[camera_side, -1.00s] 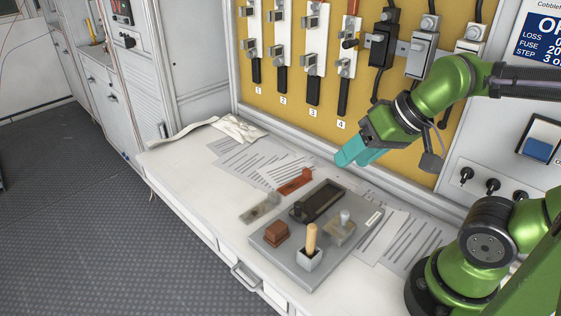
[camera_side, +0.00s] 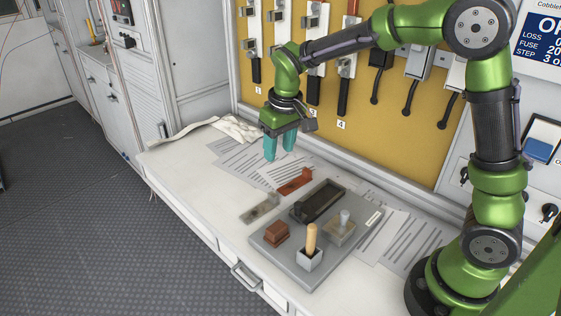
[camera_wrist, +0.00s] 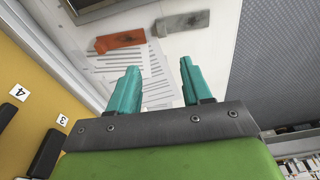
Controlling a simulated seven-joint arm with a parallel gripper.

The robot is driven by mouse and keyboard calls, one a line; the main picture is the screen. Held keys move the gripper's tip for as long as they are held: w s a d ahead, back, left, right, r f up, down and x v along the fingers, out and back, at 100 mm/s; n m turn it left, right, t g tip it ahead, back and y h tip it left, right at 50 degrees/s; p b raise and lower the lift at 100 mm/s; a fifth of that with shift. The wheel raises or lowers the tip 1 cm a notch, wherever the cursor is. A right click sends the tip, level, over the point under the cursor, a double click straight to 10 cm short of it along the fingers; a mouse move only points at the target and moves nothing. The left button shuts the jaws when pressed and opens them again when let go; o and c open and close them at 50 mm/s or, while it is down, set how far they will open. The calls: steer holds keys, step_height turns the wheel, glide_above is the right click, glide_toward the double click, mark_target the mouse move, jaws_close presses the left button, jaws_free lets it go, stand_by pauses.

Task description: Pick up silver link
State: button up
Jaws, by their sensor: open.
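The silver link (camera_side: 261,208) lies flat on the white worktop, left of the grey tray, with a dark patch near its middle. It also shows in the wrist view (camera_wrist: 184,23) at the top, beyond the fingertips. A similar copper-red link (camera_side: 296,182) lies behind it to the right, and it shows in the wrist view (camera_wrist: 120,41) left of the silver link. My gripper (camera_side: 279,148) has teal fingers pointing down, apart and empty, above the papers and behind both links. In the wrist view the open fingers (camera_wrist: 158,82) have only paper and worktop between them.
The grey tray (camera_side: 277,260) holds a dark box (camera_side: 322,203), a red-brown block (camera_side: 276,233) and a wooden-handled piece (camera_side: 311,240). A cloth (camera_side: 238,129) lies at the worktop's back left. The yellow panel (camera_side: 390,150) with switches stands behind.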

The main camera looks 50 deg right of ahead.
glide_above(273, 194)
steer(key=f, duration=0.9)
steer(key=shift+s+d+f, duration=0.15)
steer(key=shift+s+d, duration=0.05)
steer(key=shift+s, duration=0.2)
steer(key=shift+w+a+f, duration=0.1)
steer(key=shift+w+f, duration=0.1)
steer(key=shift+f, duration=1.15)
steer(key=shift+w+a+f, duration=0.1)
steer(key=shift+w+f, duration=0.05)
steer(key=shift+f, duration=1.2)
jaws_close()
